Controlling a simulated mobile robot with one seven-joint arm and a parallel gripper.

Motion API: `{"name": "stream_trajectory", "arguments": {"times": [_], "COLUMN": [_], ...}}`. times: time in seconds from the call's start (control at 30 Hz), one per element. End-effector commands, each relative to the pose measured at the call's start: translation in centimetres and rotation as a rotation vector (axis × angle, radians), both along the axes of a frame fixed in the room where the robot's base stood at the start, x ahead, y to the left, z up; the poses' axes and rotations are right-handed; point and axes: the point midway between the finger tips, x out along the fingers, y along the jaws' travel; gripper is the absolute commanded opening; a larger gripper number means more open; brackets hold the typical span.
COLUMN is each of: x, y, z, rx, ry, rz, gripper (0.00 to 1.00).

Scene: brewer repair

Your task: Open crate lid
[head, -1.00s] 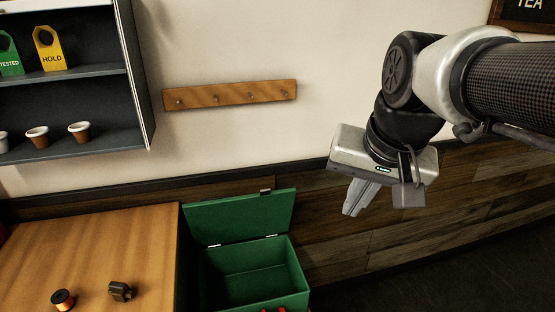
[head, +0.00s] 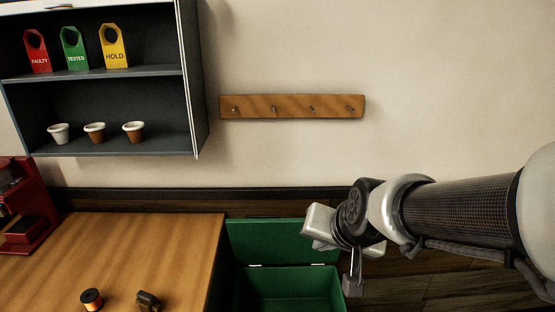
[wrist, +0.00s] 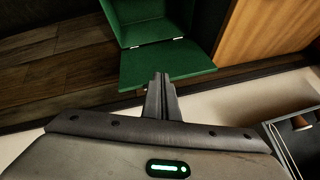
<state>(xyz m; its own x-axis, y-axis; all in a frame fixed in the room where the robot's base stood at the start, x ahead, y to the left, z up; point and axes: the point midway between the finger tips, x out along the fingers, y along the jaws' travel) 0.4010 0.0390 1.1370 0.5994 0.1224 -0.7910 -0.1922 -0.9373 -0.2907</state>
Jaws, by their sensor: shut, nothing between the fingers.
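The green crate (head: 290,285) stands on the floor to the right of the wooden table. Its lid (head: 270,240) is open and stands up behind the crate, hinged at the back edge. In the wrist view the lid (wrist: 165,68) shows as a flat green panel beside the crate's opening (wrist: 148,28). My gripper (wrist: 161,78) is shut and empty, its fingertips in front of the lid in the wrist view. I cannot tell whether they touch the lid.
The wooden table (head: 150,250) holds a spool (head: 91,299), a small dark part (head: 148,301) and a red machine (head: 25,215). A wall shelf (head: 100,75) holds tags and cups. A peg rail (head: 292,106) hangs on the wall. The wall right of the rail is bare.

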Motion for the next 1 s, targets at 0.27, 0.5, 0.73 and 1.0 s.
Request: {"name": "stream_trajectory", "arguments": {"times": [0.27,0.5,0.73,1.0], "x": [7.3,9.7,9.6,7.8], "y": [-1.2,-6.0,-7.6,-3.0], "z": [-13.8,-21.7,-22.4,-20.1], "rx": [0.043,-0.105,-0.294,-0.377], "ry": [-0.129,-0.406,-0.811,-1.165], "rz": [-0.306,-0.48,-0.385,-0.082], "gripper": [0.0,0.0,0.0,0.0]}}
